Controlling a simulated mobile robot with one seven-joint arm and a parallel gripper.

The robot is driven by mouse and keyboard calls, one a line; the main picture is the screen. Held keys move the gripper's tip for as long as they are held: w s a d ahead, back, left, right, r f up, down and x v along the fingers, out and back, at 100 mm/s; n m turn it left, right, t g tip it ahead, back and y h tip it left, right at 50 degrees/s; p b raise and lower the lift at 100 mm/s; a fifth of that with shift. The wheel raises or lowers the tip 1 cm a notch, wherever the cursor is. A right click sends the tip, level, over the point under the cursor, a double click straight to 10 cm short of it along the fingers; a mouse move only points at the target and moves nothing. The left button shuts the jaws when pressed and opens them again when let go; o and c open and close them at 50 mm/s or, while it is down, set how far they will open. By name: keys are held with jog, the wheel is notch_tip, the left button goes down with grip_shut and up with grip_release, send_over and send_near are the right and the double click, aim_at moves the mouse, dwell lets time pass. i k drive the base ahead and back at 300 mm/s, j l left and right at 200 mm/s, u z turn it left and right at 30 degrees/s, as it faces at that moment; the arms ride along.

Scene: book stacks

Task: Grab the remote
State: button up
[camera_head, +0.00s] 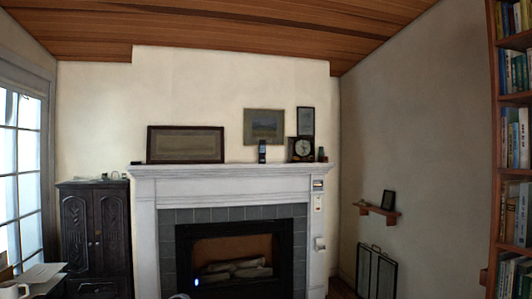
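I cannot make out the remote for certain. A small dark upright object (262,151) stands on the white mantel (230,171), below a small landscape picture. It could be a remote, but it is too small to tell. A small pale device (318,202) is fixed on the right side of the fireplace surround, and I cannot tell what it is. My gripper is not in view.
The fireplace (235,261) has a grey tile surround. A dark carved cabinet (93,232) stands left of it, by the window. A low black screen (376,272) and a small wall shelf (378,212) are at right. A tall bookcase (497,180) lines the right edge.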

aim_at(262, 145)
jog(key=i+l+z, duration=0.2)
jog(key=i, duration=0.4)
jog(key=i+l+z, duration=0.2)
jog(key=i, duration=0.45)
jog(key=i+u, duration=0.15)
jog(key=i, duration=1)
jog(key=i+l+u, duration=0.15)
jog(key=i+u, duration=0.3)
jog(key=i, duration=0.6)
jog(key=i+u, duration=0.8)
jog(key=i, duration=0.15)
jog(key=i+j, duration=0.15)
jog(key=i, duration=0.35)
jog(key=i+j, duration=0.1)
jog(key=i, duration=0.4)
jog(key=i+j+z, duration=0.5)
jog(key=z, duration=0.25)
jog(key=i+j, duration=0.05)
jog(key=i, duration=0.05)
